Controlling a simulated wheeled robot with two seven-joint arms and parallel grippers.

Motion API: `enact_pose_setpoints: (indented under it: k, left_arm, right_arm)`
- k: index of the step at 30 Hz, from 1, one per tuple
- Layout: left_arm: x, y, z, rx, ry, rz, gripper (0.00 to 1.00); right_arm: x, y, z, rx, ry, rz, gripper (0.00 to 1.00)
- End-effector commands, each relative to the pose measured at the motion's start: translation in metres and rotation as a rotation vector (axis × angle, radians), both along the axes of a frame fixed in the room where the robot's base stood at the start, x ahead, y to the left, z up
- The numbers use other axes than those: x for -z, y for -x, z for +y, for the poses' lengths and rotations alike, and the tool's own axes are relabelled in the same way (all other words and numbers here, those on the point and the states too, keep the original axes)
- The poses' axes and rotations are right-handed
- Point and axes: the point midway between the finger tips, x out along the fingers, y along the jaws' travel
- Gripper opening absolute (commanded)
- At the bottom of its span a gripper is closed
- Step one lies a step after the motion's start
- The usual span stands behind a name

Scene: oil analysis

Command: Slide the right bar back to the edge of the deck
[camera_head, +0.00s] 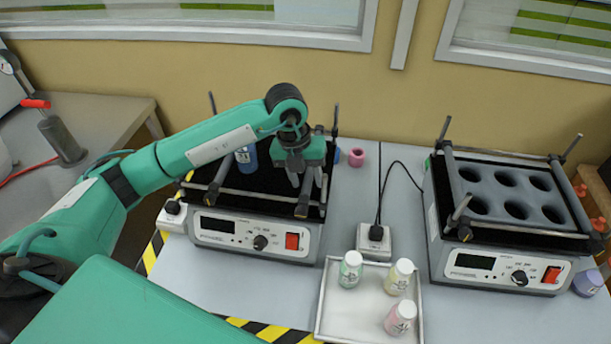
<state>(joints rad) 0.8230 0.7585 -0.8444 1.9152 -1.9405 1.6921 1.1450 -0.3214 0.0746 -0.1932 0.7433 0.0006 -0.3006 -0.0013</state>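The left shaker (231,235) has a black deck (265,181) with metal bars running front to back. Its left bar (220,177) lies toward the left of the deck. Its right bar (306,187) lies toward the right side, with a knob at its front end. My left gripper (306,180) points down over the right bar, its fingers apart on either side of it. Contact between fingers and bar cannot be made out. The gripper hides the bar's rear part. A blue bottle (246,158) stands on the deck, partly behind my arm. My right gripper is not in view.
A second shaker (505,272) with a holed rack (485,178) stands at right. A tray (357,323) with small capped bottles (350,269) is in front. A pink ring (356,157) and a blue item (337,155) sit behind the left shaker. A power cable crosses the table between shakers.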

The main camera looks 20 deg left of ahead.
Motion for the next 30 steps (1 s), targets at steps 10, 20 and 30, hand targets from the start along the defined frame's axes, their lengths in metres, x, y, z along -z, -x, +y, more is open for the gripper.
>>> enact_pose_setpoints:
  k: [10, 20, 30]
  left_arm:
    - [-0.019, 0.000, 0.004, 0.000, 0.000, -0.003, 0.41]
    - [-0.093, 0.003, 0.018, -0.001, 0.000, -0.004, 0.41]
    - [-0.133, 0.006, 0.025, 0.000, 0.000, 0.000, 0.41]
  right_arm:
    - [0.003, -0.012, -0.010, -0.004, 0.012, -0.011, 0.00]
    - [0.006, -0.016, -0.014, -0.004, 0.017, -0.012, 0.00]
    - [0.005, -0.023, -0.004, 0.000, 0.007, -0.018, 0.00]
